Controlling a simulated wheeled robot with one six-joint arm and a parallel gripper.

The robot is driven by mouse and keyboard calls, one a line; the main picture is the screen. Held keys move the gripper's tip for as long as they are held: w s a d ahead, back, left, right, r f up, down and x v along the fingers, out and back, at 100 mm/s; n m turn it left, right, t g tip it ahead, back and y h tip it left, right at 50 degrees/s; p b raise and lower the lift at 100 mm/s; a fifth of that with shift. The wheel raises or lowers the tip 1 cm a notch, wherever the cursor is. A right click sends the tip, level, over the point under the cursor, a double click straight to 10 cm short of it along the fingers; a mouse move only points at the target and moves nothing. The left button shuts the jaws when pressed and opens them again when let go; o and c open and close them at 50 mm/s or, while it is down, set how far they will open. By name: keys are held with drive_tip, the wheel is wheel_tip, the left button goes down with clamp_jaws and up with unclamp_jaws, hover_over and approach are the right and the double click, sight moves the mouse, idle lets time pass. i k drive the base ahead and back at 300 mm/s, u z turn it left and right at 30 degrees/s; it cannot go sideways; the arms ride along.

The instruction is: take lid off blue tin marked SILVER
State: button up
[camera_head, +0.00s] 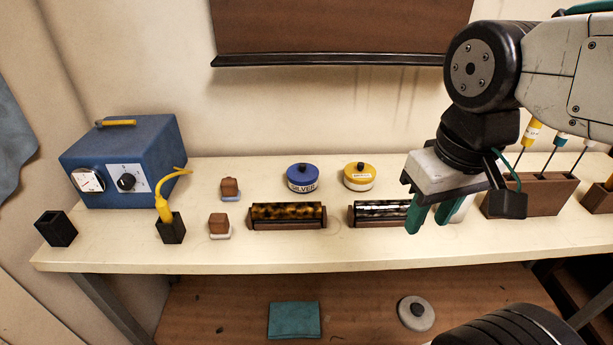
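The blue tin (302,184) stands upright near the back middle of the bench, with a white label that reads SILVER. Its blue lid (302,172) is on it and has a dark knob on top. My gripper (430,219) is to the right of the tin and nearer the front edge, apart from it. Its two green fingers point down and stand apart with nothing visible between them. One finger overlaps the right end of a dark tube in this view.
A yellow tin (359,176) with a dark knob stands right of the blue one. Two tubes in wooden cradles (287,216) (381,213) lie in front. Small wooden-topped blocks (230,188) are left. A blue meter box (124,162) and tool rack (530,196) flank them.

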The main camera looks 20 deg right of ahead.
sight(299, 172)
drive_tip(key=k, duration=0.65)
drive_tip(key=u, duration=0.45)
drive_tip(key=i, duration=1.15)
drive_tip(key=z, duration=0.55)
